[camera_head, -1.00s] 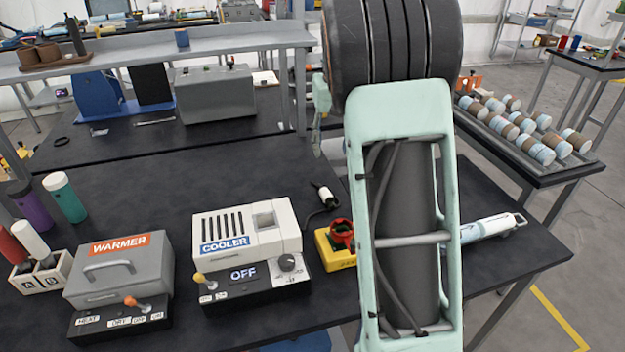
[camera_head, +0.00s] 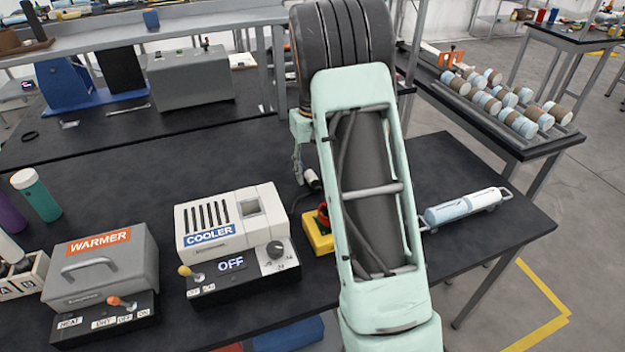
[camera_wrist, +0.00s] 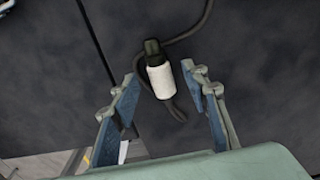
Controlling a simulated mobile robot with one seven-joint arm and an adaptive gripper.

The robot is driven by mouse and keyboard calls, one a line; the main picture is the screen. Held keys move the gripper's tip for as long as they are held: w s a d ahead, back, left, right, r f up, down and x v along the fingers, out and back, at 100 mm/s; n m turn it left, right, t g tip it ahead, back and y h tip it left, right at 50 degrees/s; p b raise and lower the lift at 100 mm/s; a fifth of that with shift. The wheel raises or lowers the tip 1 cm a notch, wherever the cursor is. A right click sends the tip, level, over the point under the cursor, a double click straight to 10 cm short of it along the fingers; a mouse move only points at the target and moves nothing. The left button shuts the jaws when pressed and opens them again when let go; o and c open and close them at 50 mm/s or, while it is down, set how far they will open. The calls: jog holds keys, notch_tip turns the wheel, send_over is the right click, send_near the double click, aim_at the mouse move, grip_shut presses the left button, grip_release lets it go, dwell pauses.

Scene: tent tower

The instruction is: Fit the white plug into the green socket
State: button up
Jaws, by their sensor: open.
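The white plug (camera_wrist: 161,80) lies on the black table in the wrist view, a white cylinder with a dark end and a dark cable beside it. My gripper (camera_wrist: 162,88) is open, with one blue finger on each side of the plug in the picture; the plug appears apart from both fingers. In the head view, the plug (camera_head: 312,179) shows just below my gripper (camera_head: 299,172), left of my arm. I cannot make out a green socket in either view; my arm hides part of the table.
A yellow box with a red part (camera_head: 318,232) stands close to the plug, partly behind my arm. The cooler (camera_head: 232,235) and warmer (camera_head: 100,275) stand to the left. A blue-and-white cylinder (camera_head: 465,207) lies to the right. The table behind the cooler is clear.

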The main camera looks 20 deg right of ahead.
jog(key=shift+f, duration=0.95)
grip_shut()
jog(key=shift+r, duration=0.1)
